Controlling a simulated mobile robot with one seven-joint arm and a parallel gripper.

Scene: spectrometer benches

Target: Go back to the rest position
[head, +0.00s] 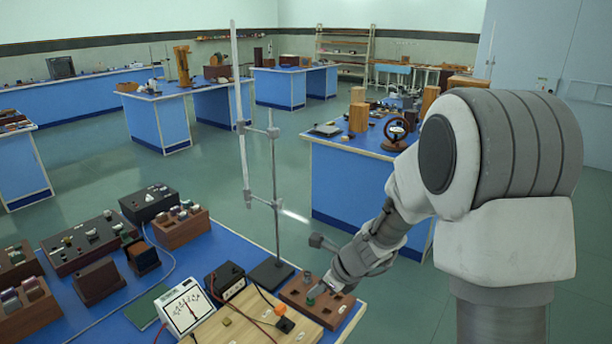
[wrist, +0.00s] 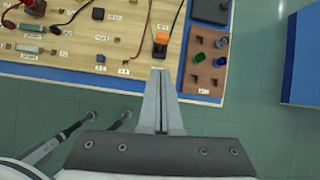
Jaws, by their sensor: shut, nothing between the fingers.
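My gripper (head: 317,292) is at the end of my arm, which reaches down over the near bench from the right in the head view. In the wrist view my gripper (wrist: 160,72) has its two fingers together, with nothing between them. The fingertips appear over the front edge of the light wooden board (wrist: 130,60), left of the brown slotted block (wrist: 206,86). In the head view they overlap the brown slotted block (head: 330,311). I cannot tell their exact height above the bench.
A green piece (wrist: 198,57) and a blue piece (wrist: 220,61) sit in the slotted block. An orange-topped part (wrist: 161,38) is just beyond the fingertips. A metal stand (head: 275,190) rises behind the block. Another blue bench (head: 340,180) stands beyond, with green floor (head: 215,245) between.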

